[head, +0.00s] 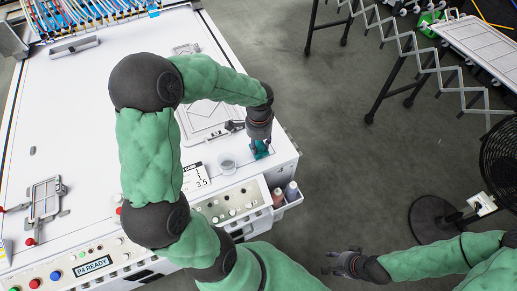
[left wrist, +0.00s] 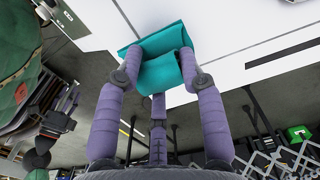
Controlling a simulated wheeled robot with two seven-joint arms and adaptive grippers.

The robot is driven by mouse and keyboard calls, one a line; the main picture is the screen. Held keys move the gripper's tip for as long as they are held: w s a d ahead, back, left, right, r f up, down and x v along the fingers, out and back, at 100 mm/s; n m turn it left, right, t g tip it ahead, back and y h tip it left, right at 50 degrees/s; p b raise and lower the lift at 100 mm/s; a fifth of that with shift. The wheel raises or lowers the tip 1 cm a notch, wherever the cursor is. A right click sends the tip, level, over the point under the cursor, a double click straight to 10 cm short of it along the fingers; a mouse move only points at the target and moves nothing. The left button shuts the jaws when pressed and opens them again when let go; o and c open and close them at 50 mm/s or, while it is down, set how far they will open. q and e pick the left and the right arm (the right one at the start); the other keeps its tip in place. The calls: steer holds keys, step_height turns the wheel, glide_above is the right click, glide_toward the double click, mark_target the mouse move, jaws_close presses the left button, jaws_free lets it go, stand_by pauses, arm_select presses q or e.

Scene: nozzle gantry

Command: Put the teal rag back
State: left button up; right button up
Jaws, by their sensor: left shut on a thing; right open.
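The teal rag (head: 261,150) is at the right edge of the white machine top (head: 90,110). In the left wrist view the teal rag (left wrist: 160,66) looks folded and bunched between the fingers. My left gripper (head: 259,143) is shut on it, fingers pointing down; its fingers also show in the left wrist view (left wrist: 158,75). I cannot tell whether the rag touches the surface. My right gripper (head: 335,264) is open and empty, low at the right over the floor, away from the machine.
A clear cup (head: 227,164) and a printed card (head: 196,178) stand left of the rag. Bottles (head: 291,190) sit in a side holder at the front right corner. A framed plate (head: 205,120) lies behind. A black fan (head: 497,160) stands at the right.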

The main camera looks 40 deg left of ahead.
mark_target(259, 149)
arm_select(q)
steer(key=shift+f, duration=1.35)
steer(key=shift+s+f+b, duration=0.1)
steer(key=shift+b, duration=0.2)
steer(key=o, duration=1)
steer(key=shift+r, duration=0.2)
step_height(259, 149, up, 12)
steer(key=p, duration=0.3)
steer(key=shift+f, duration=0.1)
